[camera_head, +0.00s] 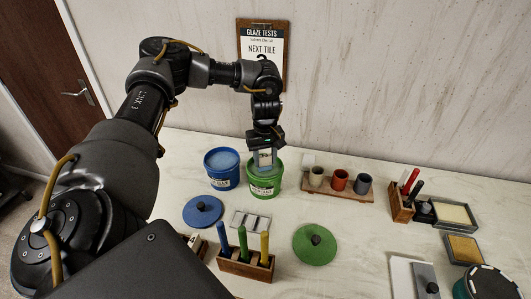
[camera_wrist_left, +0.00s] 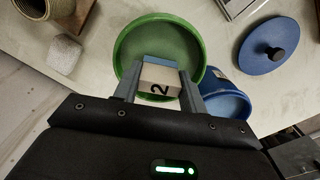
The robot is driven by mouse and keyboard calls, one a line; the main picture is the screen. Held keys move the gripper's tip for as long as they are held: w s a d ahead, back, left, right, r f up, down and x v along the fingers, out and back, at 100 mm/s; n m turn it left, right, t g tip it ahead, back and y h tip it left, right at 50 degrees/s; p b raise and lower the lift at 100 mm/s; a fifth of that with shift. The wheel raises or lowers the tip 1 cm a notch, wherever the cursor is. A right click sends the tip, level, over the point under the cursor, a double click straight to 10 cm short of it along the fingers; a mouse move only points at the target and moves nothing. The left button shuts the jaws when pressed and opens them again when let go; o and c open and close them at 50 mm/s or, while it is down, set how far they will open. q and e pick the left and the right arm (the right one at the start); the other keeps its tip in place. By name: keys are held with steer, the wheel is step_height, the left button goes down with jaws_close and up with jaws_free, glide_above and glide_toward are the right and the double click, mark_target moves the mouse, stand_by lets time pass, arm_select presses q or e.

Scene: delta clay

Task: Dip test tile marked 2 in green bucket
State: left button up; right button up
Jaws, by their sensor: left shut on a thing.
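My left gripper (camera_head: 264,149) is shut on a pale tile (camera_head: 265,160) above the mouth of the green bucket (camera_head: 264,189). In the left wrist view, the tile (camera_wrist_left: 159,86) shows a black 2 and lies between the two fingers (camera_wrist_left: 157,80). Its far end is blue-grey and overlaps the opening of the green bucket (camera_wrist_left: 190,40). I cannot tell whether the tile's lower end touches the glaze. The right gripper is out of view.
An open blue bucket (camera_head: 222,180) stands just left of the green one. A blue lid (camera_head: 203,211) and a green lid (camera_head: 315,244) lie on the table. A rack with several cups (camera_head: 339,193) is to the right. A wooden brush holder (camera_head: 246,268) stands in front.

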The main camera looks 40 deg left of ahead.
arm_select(q)
steer(key=shift+r+p, duration=2.3)
steer(key=shift+r, duration=0.6)
step_height(320, 180, up, 3)
steer(key=p, duration=0.3)
